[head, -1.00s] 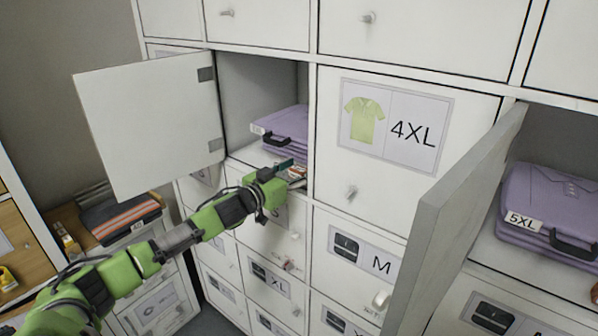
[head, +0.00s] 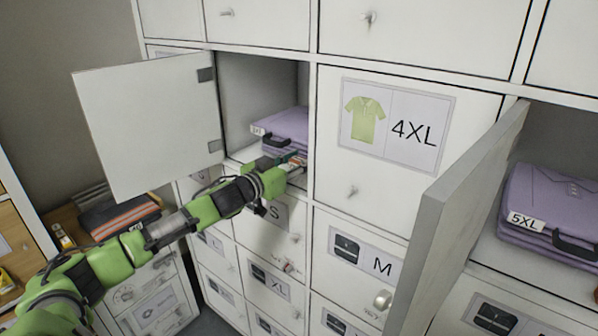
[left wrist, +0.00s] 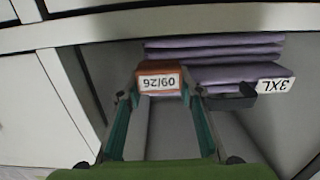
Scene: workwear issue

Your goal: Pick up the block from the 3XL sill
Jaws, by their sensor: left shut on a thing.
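My left gripper (head: 291,163) reaches into the open 3XL locker, at its sill (head: 240,158). In the left wrist view the gripper (left wrist: 160,98) is shut on a small orange block (left wrist: 158,71) with a white "09/26" label. The block sits between the two fingertips, in front of a stack of folded purple clothes (left wrist: 225,48) tagged 3XL. In the head view the fingers mostly hide the block. Whether it touches the sill I cannot tell. My right gripper is not in view.
The 3XL locker's white door (head: 150,120) stands open to the left. Another open door (head: 460,215) juts out before the 5XL locker with purple clothes (head: 555,215). The 4XL door (head: 335,180) between them is shut. Dark clothing with an orange stripe (head: 122,215) lies lower left.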

